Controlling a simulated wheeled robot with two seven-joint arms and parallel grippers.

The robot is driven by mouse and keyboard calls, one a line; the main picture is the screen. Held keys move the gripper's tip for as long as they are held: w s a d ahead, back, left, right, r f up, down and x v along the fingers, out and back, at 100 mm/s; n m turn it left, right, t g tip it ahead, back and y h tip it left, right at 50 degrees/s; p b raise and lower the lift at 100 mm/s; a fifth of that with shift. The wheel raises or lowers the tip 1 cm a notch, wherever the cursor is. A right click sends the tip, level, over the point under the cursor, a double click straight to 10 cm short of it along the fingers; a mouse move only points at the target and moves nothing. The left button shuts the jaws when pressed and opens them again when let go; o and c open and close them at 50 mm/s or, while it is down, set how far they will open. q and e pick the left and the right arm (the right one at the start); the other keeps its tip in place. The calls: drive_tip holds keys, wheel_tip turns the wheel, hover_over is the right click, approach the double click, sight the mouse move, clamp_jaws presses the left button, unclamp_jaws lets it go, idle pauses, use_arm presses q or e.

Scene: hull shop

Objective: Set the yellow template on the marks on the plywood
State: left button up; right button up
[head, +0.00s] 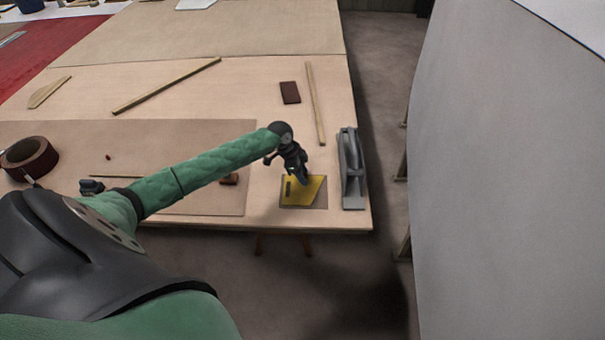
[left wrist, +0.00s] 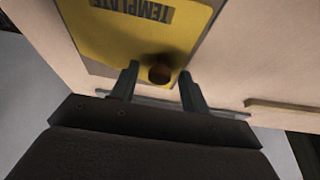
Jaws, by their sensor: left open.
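The yellow template (head: 296,188) lies on the plywood (head: 262,215) near the front right corner, over a darker square patch (head: 320,203) that shows at its right and lower edges. In the left wrist view the template (left wrist: 110,35) bears the printed word TEMPLATE and has a round brown knob (left wrist: 160,74). My left gripper (head: 301,179) is over the template. In the wrist view its open fingers (left wrist: 158,72) stand on either side of the knob, with gaps visible. Whether the template meets every mark is hard to tell. My right gripper is not in view.
A grey metal float-like tool (head: 351,170) stands just right of the template at the table edge. A thin wooden strip (head: 315,104) and a dark red block (head: 290,92) lie behind. A tape roll (head: 29,158) is far left. A large pale panel (head: 500,180) fills the right.

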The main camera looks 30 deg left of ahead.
use_arm(q)
drive_tip(key=shift+r, duration=0.15)
drive_tip(key=shift+a+r, duration=0.15)
drive_tip(key=shift+r, duration=0.05)
drive_tip(key=b+v, duration=0.3)
drive_tip(key=v, duration=0.8)
drive_tip(key=shift+r+b, duration=0.2)
drive_tip(key=shift+b, duration=0.15)
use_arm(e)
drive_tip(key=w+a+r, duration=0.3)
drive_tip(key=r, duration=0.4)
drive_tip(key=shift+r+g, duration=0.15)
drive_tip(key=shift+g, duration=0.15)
use_arm(q)
drive_tip(key=shift+s, duration=0.15)
